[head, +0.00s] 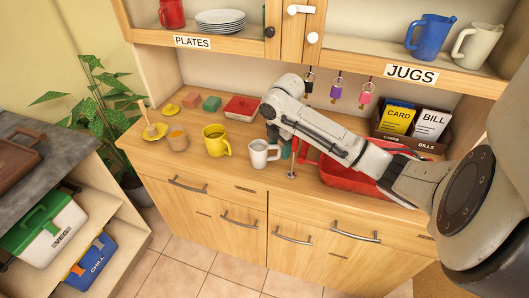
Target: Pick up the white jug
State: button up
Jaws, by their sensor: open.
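A white jug (477,46) with a handle on its left stands upright on the upper right shelf labelled JUGS, right of a blue jug (430,36). A smaller white mug-like vessel (260,154) stands on the wooden counter near its front edge. My gripper (273,136) points down over the counter, just above and behind that vessel's right side, far left of the shelf jug. It is open; its fingertips are small and partly hidden, and I cannot tell whether they touch the vessel.
A yellow mug (215,142) stands left of the white vessel. A red basin (350,178) lies under my arm. A teal item (287,149) is beside my gripper. A box with CARD and BILL packets (412,122) stands back right. Key tags (337,90) hang above the counter.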

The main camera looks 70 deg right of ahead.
jog(key=shift+f, duration=1.15)
jog(key=shift+w, duration=0.1)
grip_shut()
